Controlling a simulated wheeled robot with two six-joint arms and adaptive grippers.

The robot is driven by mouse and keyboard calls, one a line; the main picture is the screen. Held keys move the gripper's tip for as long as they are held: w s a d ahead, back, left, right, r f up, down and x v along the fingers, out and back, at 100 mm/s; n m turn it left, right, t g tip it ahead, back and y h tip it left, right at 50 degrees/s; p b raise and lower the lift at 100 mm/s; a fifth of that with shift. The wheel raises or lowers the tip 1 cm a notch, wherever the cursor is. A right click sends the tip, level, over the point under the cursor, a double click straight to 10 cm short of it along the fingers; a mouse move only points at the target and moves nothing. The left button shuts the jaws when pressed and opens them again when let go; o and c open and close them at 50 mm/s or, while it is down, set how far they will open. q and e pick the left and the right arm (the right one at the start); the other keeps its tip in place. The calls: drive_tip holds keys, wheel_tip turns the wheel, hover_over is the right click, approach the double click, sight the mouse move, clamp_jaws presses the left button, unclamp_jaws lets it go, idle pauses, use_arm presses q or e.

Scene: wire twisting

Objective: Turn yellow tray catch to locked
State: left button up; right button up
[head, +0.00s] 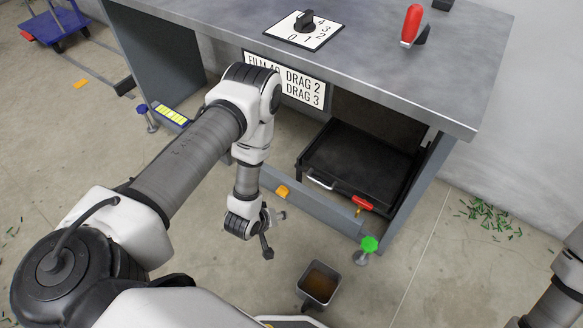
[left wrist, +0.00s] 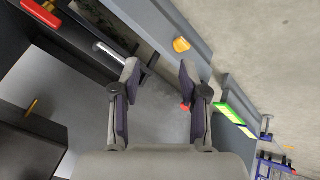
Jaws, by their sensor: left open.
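The yellow catch (head: 282,191) is a small orange-yellow piece on the grey lower front rail of the bench. In the left wrist view the yellow catch (left wrist: 181,45) shows on the rail, beyond and just above the right-hand fingertip. I cannot tell which position it is turned to. My left gripper (head: 272,233) hangs in front of the rail, below and left of the catch, apart from it. Its two fingers (left wrist: 159,72) are spread with nothing between them. A black tray (head: 350,142) with a silver handle (head: 320,181) sits behind the rail. My right gripper is out of view.
The bench top (head: 380,65) overhangs the tray and holds a dial (head: 305,22) and red-handled lever (head: 411,24). Floor before the rail is mostly open.

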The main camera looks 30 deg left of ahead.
use_arm(q)
drive_tip(key=w+a+f+n+t+b, duration=0.2)
drive_tip(key=w+f+b, duration=0.25)
drive_tip(key=f, duration=0.25)
drive_tip(key=w+a+f+n+t+b, duration=0.25)
drive_tip(key=f+b, duration=0.25)
drive_tip(key=f, duration=0.3)
drive_tip(key=n+t+b, duration=0.3)
drive_tip(key=b, duration=0.6)
approach(280, 195)
drive_tip(key=w+d, duration=0.1)
drive_tip(key=d, duration=0.2)
drive_tip(key=w+a+f+n+t+h+b, duration=0.1)
drive_tip(key=w+a+f+n+t+b, duration=0.15)
drive_tip(key=f+t+b, duration=0.2)
drive_tip(key=shift+g, duration=0.5)
drive_tip(key=w+b, duration=0.1)
drive_tip(key=w, duration=0.1)
drive_tip(key=w+b, duration=0.1)
drive_tip(key=w, duration=0.1)
drive_tip(key=w+r+b, duration=0.1)
drive_tip(key=w+b, duration=0.1)
drive_tip(key=shift+w+a, duration=0.15)
drive_tip(key=shift+w+r, duration=0.1)
drive_tip(key=shift+w, duration=0.15)
clamp_jaws()
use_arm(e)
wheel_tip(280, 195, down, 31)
